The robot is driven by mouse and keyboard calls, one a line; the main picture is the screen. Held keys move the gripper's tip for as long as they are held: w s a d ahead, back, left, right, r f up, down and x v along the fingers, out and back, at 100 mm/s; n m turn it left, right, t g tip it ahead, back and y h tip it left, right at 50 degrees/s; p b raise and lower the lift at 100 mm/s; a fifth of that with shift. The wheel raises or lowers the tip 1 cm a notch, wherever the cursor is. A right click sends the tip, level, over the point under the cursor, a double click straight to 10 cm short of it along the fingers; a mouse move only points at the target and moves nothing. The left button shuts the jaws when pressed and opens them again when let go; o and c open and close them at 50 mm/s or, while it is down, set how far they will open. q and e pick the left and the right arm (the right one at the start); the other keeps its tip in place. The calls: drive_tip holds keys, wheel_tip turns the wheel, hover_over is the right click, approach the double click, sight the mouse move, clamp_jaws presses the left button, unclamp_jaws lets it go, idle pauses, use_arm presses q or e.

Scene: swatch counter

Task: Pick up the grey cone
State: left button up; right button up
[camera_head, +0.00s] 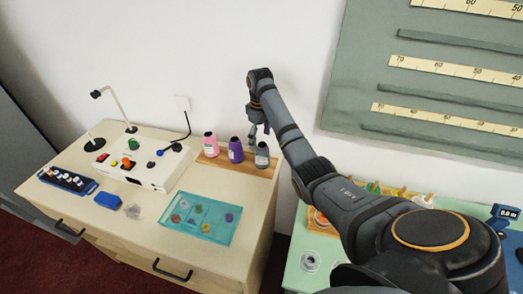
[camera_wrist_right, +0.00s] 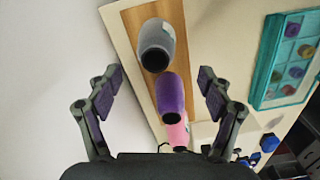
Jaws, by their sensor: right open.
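The grey cone (camera_head: 262,157) stands upright on a wooden board at the back right of the left counter, the rightmost of three cones in the head view. In the right wrist view the grey cone (camera_wrist_right: 157,38) lies between and beyond the fingertips. My right gripper (camera_head: 259,133) is open and empty, just above the grey cone in the head view. In the wrist view both fingers of the right gripper (camera_wrist_right: 158,78) are spread apart, with nothing seen gripped. My left gripper is not in view.
A purple cone (camera_head: 235,150) and a pink cone (camera_head: 210,145) stand close by on the wooden board (camera_head: 247,168). A teal tray (camera_head: 222,230) of colored pieces lies in front. A white button box (camera_head: 145,165) stands left. A green table (camera_head: 300,275) is at right.

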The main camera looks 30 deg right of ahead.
sight(261, 149)
drive_tip(key=f+p, duration=0.1)
drive_tip(key=f, duration=0.3)
drive_tip(key=shift+s+f, duration=0.15)
drive_tip(key=shift+s, duration=0.05)
drive_tip(key=shift+w+d+f, duration=0.15)
drive_tip(key=shift+d+f, duration=0.05)
drive_tip(key=shift+f, duration=0.5)
wheel_tip(261, 149, down, 4)
drive_tip(key=shift+d+r+p, duration=0.1)
drive_tip(key=shift+d+p, duration=0.05)
drive_tip(key=shift+p, duration=0.55)
drive_tip(key=shift+d+f, duration=0.1)
drive_tip(key=shift+f, duration=0.35)
drive_tip(key=shift+r, duration=0.1)
drive_tip(key=c, duration=0.3)
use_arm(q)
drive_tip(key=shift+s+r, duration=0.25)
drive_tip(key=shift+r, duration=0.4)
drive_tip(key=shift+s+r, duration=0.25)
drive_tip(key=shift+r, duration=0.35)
use_arm(e)
drive_tip(key=c, duration=1)
